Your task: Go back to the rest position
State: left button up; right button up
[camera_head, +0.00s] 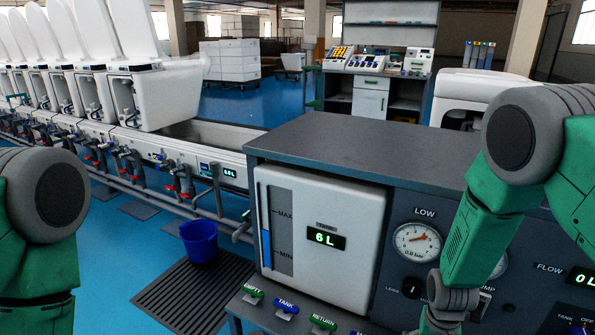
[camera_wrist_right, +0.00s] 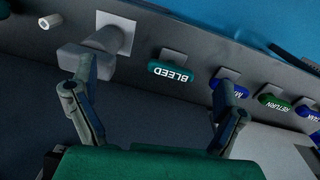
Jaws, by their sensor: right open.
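My right arm comes in from the right in the head view and hangs down in front of the grey control bench (camera_head: 340,145); its gripper is cut off by the bottom edge. In the right wrist view my right gripper (camera_wrist_right: 153,85) is open, its two fingers spread wide with nothing between them. The green BLEED handle (camera_wrist_right: 170,74) lies beyond the gap between the fingers. A grey fitting on a light square plate (camera_wrist_right: 110,38) is beside the left finger, and I cannot tell whether they touch. My left arm shows at the left edge of the head view; its gripper is out of view.
A blue bucket (camera_head: 199,241) stands on a dark floor grate. Toilets line the left. Blue floor is open behind.

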jog(key=s+a+r+n+p, duration=0.2)
jog(key=s+n+p, duration=0.1)
jog(key=s, duration=0.9)
jog(key=s+a+r+n+p, duration=0.1)
jog(key=s+r+n+p, duration=0.2)
jog(key=s, duration=0.9)
jog(key=shift+s+a+r+t+y, duration=0.15)
jog(key=shift+s+a+t+y, duration=0.15)
jog(key=shift+s+a+t, duration=0.1)
jog(key=shift+w, duration=0.1)
